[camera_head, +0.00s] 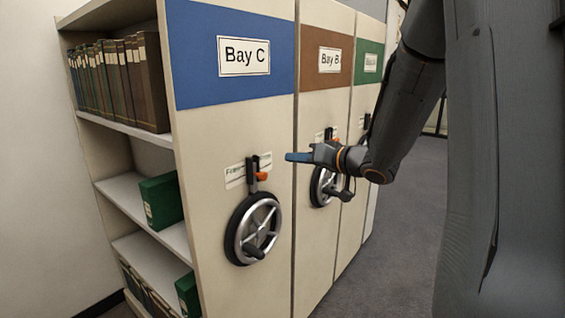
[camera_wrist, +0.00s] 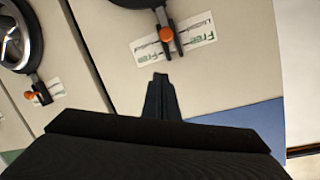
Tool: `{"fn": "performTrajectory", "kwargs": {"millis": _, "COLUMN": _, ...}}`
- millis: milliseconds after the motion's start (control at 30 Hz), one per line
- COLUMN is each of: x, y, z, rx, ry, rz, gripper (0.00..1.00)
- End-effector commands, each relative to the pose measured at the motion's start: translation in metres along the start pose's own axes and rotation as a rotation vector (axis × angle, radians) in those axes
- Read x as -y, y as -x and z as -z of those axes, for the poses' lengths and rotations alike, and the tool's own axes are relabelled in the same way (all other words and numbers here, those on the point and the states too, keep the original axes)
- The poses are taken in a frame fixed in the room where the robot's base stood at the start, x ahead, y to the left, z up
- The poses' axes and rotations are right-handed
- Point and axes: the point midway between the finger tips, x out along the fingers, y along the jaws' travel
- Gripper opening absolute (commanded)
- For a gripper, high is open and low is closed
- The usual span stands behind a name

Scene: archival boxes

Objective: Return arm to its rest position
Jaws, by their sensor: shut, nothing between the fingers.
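My gripper (camera_head: 299,157) is at the end of my dark grey arm, in front of the mobile shelving in the head view. Its blue fingertips point left toward the Bay C panel and show no object between them. In the wrist view my gripper (camera_wrist: 160,82) is a dark narrow shape with its fingers together. It is below the orange-knobbed lever (camera_wrist: 166,33) in that picture, with a visible gap. I cannot tell its exact distance from the panels.
The Bay C panel (camera_head: 225,165) carries a spoked handwheel (camera_head: 254,229) and a lever with an orange knob (camera_head: 262,176). Bay B (camera_head: 325,95) and a green-topped bay (camera_head: 368,75) stand behind. Open shelves (camera_head: 125,130) hold books and green boxes. Grey carpet (camera_head: 400,235) is clear at right.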

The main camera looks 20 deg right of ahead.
Motion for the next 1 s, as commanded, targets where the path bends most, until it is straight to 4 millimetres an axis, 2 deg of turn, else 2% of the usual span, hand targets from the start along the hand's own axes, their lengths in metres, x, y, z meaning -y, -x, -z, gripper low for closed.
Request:
{"fn": "performTrajectory", "kwargs": {"millis": 100, "x": -0.001, "y": 0.016, "z": 0.000, "rx": -0.001, "ry": 0.000, "rz": -0.002, "gripper": 0.00}}
{"fn": "performTrajectory", "kwargs": {"millis": 233, "x": 0.000, "y": 0.025, "z": 0.001, "rx": -0.001, "ry": 0.000, "rz": -0.001, "gripper": 0.00}}
{"fn": "performTrajectory", "kwargs": {"millis": 433, "x": -0.002, "y": 0.026, "z": -0.002, "rx": 0.000, "ry": 0.007, "rz": -0.022, "gripper": 0.00}}
{"fn": "performTrajectory", "kwargs": {"millis": 567, "x": -0.015, "y": 0.019, "z": -0.014, "rx": 0.016, "ry": 0.047, "rz": -0.144, "gripper": 0.00}}
{"fn": "performTrajectory", "kwargs": {"millis": 667, "x": -0.031, "y": 0.019, "z": -0.038, "rx": 0.071, "ry": 0.089, "rz": -0.303, "gripper": 0.00}}
{"fn": "performTrajectory", "kwargs": {"millis": 767, "x": -0.045, "y": 0.029, "z": -0.075, "rx": 0.178, "ry": 0.118, "rz": -0.464, "gripper": 0.00}}
{"fn": "performTrajectory", "kwargs": {"millis": 867, "x": -0.049, "y": 0.049, "z": -0.123, "rx": 0.331, "ry": 0.127, "rz": -0.590, "gripper": 0.00}}
{"fn": "performTrajectory", "kwargs": {"millis": 1000, "x": -0.033, "y": 0.089, "z": -0.199, "rx": 0.602, "ry": 0.113, "rz": -0.691, "gripper": 0.00}}
